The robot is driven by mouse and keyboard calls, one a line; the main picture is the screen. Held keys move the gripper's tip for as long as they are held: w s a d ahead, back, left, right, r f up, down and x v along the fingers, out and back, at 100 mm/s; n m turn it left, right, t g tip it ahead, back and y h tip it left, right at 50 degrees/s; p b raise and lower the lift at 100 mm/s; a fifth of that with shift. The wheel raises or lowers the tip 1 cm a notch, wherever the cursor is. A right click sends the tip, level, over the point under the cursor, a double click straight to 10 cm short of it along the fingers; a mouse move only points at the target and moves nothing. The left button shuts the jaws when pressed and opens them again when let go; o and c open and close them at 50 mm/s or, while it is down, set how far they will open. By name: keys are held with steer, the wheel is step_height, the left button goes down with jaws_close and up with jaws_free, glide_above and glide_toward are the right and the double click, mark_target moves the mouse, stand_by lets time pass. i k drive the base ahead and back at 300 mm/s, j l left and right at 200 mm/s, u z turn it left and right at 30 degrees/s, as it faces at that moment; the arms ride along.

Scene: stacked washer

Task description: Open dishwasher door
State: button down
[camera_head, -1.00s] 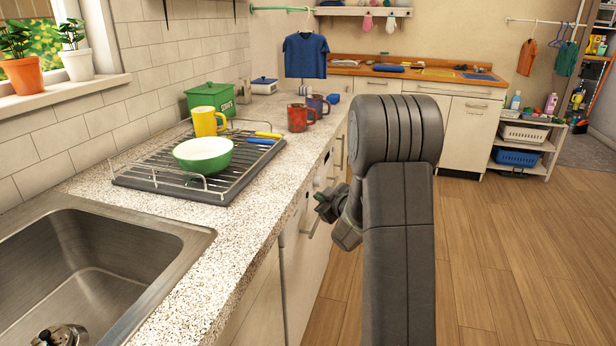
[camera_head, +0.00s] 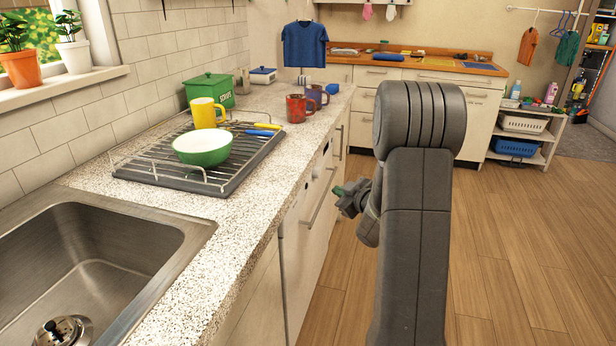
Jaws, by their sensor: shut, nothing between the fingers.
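The dishwasher door (camera_head: 308,245) is a cream front panel under the speckled counter, with a long bar handle (camera_head: 319,198) near its top. The door stands closed, flush with the cabinet fronts beside it. My gripper (camera_head: 340,193) is small in the view, just right of the handle and at about its height. It points left toward the door front. Its fingers are shut with nothing between them. A narrow gap shows between it and the handle; I cannot tell the exact depth. My arm hides part of the floor and the far cabinets.
The counter (camera_head: 240,225) edge runs above the door. On it are a dish rack (camera_head: 150,172) with a green bowl (camera_head: 202,146), mugs (camera_head: 298,108) and a sink (camera_head: 90,255). Wooden floor (camera_head: 510,260) to the right is clear. A shelf with baskets (camera_head: 517,147) stands at the far right.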

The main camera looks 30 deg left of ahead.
mark_target(303, 250)
steer(key=i+l+u, duration=0.6)
steer(key=i+l, duration=0.1)
steer(key=i, duration=0.05)
